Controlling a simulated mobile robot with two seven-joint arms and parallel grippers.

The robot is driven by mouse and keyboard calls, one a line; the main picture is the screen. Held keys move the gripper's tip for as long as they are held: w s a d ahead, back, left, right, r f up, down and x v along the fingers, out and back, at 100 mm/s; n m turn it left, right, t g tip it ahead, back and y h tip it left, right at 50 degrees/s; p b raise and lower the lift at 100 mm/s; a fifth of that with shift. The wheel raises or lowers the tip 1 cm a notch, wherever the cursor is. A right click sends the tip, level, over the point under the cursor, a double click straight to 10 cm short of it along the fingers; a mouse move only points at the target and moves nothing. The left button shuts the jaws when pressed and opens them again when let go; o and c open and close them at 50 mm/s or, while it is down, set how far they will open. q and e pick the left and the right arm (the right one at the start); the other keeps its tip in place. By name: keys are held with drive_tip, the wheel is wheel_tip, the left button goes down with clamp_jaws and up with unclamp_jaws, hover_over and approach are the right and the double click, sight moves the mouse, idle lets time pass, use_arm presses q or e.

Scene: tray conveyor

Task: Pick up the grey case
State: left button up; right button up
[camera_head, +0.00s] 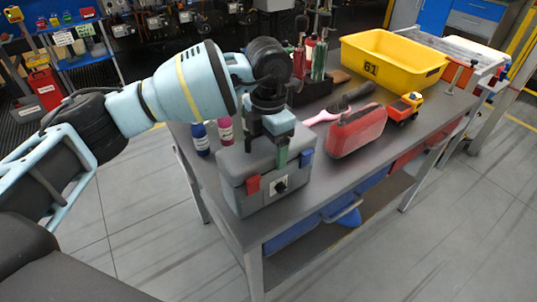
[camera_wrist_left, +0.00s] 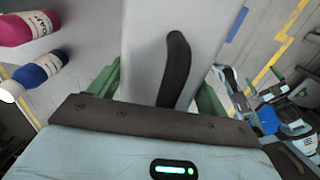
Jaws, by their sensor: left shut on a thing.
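The grey case (camera_head: 235,192), with a red latch and a blue latch on its front, is upright at the near left end of the dark table. My left gripper (camera_head: 283,152) reaches down onto its top from above. In the left wrist view the case's pale lid (camera_wrist_left: 143,35) and its dark curved handle (camera_wrist_left: 176,68) lie below the gripper. The green fingers of the left gripper (camera_wrist_left: 158,92) stand on either side of the handle, and it is shut on the case by this handle. The contact itself is partly hidden.
A blue bottle (camera_head: 201,140) and a pink bottle (camera_head: 225,132) stand behind the case. A red case (camera_head: 357,131), a toy truck (camera_head: 404,108) and a yellow bin (camera_head: 385,58) occupy the table (camera_head: 335,180) to the right. The floor on the near side is clear.

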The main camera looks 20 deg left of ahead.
use_arm(q)
drive_tip(key=shift+r, duration=0.7)
drive_tip(key=shift+s+d+r, duration=0.1)
drive_tip(key=shift+d+r, duration=0.05)
drive_tip(key=shift+r, duration=0.45)
drive_tip(key=shift+s+d+r, duration=0.1)
drive_tip(key=shift+d+r, duration=0.05)
drive_tip(key=shift+r, duration=0.4)
drive_tip(key=s+d+r+b, duration=0.1)
drive_tip(key=s+d, duration=0.9)
drive_tip(key=d, duration=0.1)
drive_tip(key=shift+d+r, duration=0.25)
drive_tip(key=shift+d, duration=0.05)
